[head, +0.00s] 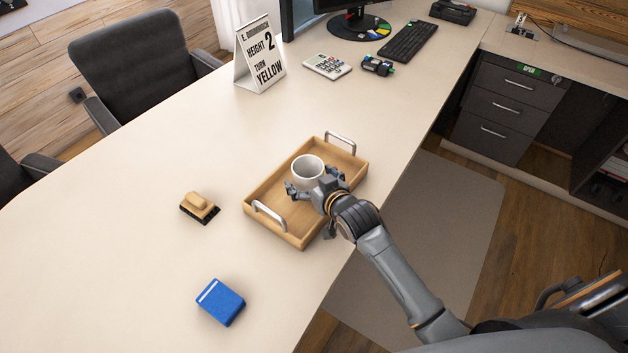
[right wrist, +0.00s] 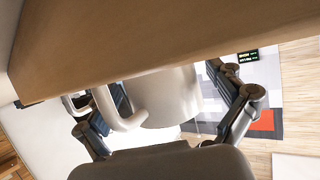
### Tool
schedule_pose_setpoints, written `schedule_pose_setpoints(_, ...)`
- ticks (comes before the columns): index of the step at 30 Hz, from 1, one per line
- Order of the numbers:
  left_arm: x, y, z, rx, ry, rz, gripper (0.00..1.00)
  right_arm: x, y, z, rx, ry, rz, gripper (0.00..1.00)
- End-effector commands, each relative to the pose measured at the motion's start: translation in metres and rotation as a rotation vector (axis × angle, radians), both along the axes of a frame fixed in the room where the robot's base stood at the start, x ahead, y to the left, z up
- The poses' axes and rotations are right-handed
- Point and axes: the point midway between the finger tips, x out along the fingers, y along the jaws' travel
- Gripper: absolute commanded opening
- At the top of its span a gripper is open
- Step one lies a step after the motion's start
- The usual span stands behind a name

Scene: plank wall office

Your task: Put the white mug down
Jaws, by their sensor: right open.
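The white mug (head: 307,168) stands upright in the wooden tray (head: 283,232) with metal handles, toward its far half. My right gripper (head: 316,181) is open, with its fingers spread on either side of the mug. In the right wrist view the mug (right wrist: 172,97) shows between the two fingers, its handle (right wrist: 118,112) toward the left. The tray's wooden side (right wrist: 150,45) fills the top of that view. Whether a finger touches the mug cannot be told. My left gripper is not in view.
A wooden-backed brush (head: 199,205) and a blue box (head: 220,302) lie left of the tray.

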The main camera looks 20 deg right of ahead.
Motion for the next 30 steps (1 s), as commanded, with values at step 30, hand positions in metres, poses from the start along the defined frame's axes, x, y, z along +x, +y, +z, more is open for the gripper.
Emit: schedule_pose_setpoints(30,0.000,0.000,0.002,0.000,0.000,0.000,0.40,-0.109,-0.019,0.047,0.000,-0.001,0.000,0.94)
